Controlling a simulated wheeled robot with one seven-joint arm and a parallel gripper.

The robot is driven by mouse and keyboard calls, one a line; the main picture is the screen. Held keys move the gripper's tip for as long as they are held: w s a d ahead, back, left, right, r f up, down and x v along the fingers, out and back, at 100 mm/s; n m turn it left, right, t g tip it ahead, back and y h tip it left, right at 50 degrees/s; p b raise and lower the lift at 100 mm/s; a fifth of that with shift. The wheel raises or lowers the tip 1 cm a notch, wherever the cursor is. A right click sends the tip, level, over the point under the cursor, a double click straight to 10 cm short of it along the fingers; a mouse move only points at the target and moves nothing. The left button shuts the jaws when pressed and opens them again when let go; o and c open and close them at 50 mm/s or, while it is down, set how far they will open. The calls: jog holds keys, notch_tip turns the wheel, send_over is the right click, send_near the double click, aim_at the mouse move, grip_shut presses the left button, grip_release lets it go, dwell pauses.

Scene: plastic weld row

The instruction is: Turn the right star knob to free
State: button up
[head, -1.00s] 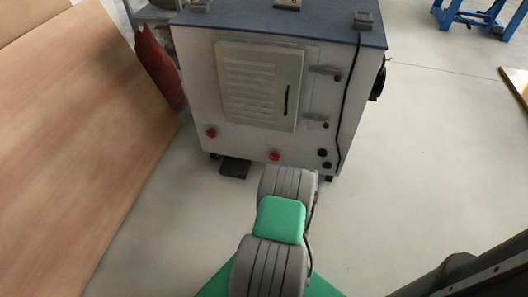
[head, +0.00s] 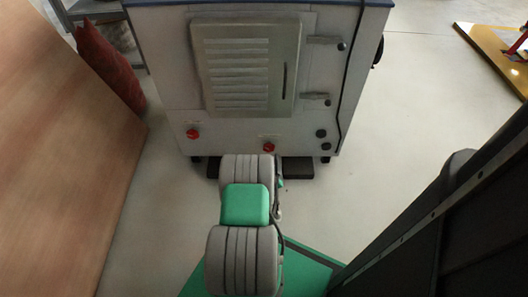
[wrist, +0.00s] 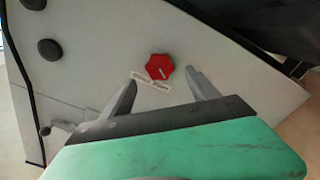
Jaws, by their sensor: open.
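The right star knob (head: 269,147) is red and sits low on the front of the white cabinet, just beyond my arm. It also shows in the wrist view (wrist: 160,66), with a pale pointer mark on its face and a small white label (wrist: 151,81) beside it; the lettering is too small to read. My gripper (wrist: 160,78) is open, its two grey fingers apart. In the wrist picture the knob lies between and slightly beyond the fingertips, with no contact visible. In the head view my arm hides the gripper.
A second red star knob (head: 193,133) is at the cabinet's lower left. The louvred door (head: 245,70), latches and black round knobs (head: 321,133) share the front. A wooden panel (head: 60,170) stands left; a black cable hangs down the cabinet's right side.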

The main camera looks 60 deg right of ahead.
aim_at(269, 149)
jog(key=b+x, duration=0.2)
jog(key=b, duration=0.1)
jog(key=f+b+x, duration=0.1)
jog(key=b+x, duration=0.1)
jog(key=b, duration=0.1)
jog(key=shift+w+d, duration=0.25)
jog(key=shift+d, duration=0.05)
jog(key=b+x, duration=0.2)
jog(key=b, duration=0.3)
jog(key=shift+d+r, duration=0.2)
jog(key=shift+w+d+r+b, duration=0.15)
jog(key=shift+d+r+b, duration=0.05)
jog(key=shift+r+b, duration=0.15)
jog(key=shift+c, duration=0.4)
